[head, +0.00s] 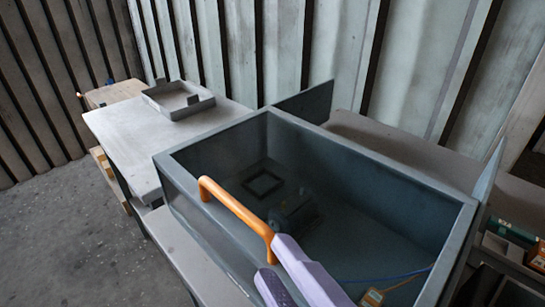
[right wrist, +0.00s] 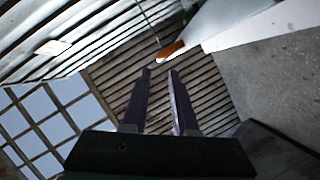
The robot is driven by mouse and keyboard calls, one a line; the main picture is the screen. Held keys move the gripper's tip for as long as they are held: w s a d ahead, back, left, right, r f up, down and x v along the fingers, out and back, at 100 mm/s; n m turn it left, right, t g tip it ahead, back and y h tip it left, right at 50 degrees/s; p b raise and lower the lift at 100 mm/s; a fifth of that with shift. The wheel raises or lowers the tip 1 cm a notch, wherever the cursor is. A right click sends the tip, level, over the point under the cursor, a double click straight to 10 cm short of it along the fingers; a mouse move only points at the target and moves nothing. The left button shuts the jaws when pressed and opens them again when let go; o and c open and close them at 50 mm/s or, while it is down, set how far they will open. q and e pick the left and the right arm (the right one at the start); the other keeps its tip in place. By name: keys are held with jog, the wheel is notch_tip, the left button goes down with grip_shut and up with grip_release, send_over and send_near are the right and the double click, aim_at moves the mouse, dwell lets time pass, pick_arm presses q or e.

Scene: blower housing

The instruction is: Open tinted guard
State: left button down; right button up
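The blower housing (head: 185,190) is a blue-grey open-framed box filling the middle of the head view. Its interior looks darkened, consistent with the tinted guard (head: 345,215) lying across the top; the guard's edges are hard to make out. An orange bar handle (head: 235,210) sits at the front side of the housing. My right gripper (head: 271,256) has two purple fingers, apart and empty, by the handle's near end. In the right wrist view the orange handle (right wrist: 172,48) lies just beyond the fingertips (right wrist: 160,72), not between them. My left gripper is not in view.
A grey table (head: 125,130) with a shallow tray (head: 178,99) stands at the back left. A dark motor-like part (head: 295,212) and a blue cable show inside the housing. Upright panels rise at its back and right. Small boxes (head: 510,235) stand at right.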

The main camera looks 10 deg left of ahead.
aim_at(248, 220)
jog(key=x, duration=1)
jog(key=shift+r, duration=0.15)
grip_shut()
dwell(1.1)
